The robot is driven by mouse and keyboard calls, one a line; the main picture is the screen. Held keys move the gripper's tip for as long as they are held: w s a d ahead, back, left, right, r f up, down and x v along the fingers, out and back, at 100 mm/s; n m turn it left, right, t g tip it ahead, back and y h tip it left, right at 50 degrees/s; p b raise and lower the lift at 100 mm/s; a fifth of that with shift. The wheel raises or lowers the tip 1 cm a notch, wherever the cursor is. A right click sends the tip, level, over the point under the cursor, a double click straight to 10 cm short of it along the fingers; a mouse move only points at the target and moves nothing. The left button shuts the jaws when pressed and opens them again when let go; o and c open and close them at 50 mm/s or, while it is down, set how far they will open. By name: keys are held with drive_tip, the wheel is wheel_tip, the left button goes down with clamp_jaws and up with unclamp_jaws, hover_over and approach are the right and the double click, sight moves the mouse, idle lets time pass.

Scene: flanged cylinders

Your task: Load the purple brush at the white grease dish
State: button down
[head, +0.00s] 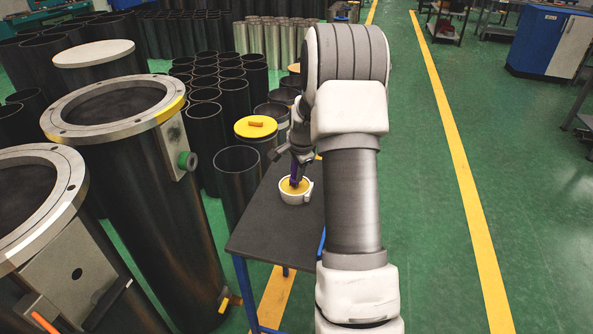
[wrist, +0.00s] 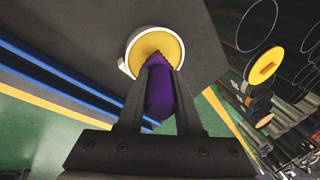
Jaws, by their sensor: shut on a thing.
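The white grease dish (head: 293,196) stands on the dark top of a small table, with yellow grease inside. In the wrist view the white dish (wrist: 129,62) lies straight beyond my fingertips. My gripper (head: 297,172) is shut on the purple brush (wrist: 160,95) and holds it over the dish. The brush's tip overlaps the yellow grease in both views; whether it touches the grease I cannot tell. Part of the brush is hidden between my fingers, and my arm covers the right part of the table in the head view.
The table (head: 262,222) has a bare dark top and blue legs. Large black flanged cylinders (head: 150,210) stand close on the left. A black tube with a yellow lid (head: 256,127) stands behind the table. Green floor (head: 430,230) is open on the right.

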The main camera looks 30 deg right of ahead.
drive_tip(key=shift+f+b, duration=0.35)
drive_tip(key=shift+f, duration=0.15)
idle(1.2)
drive_tip(key=shift+r+p, duration=2.2)
drive_tip(key=shift+r, duration=1.35)
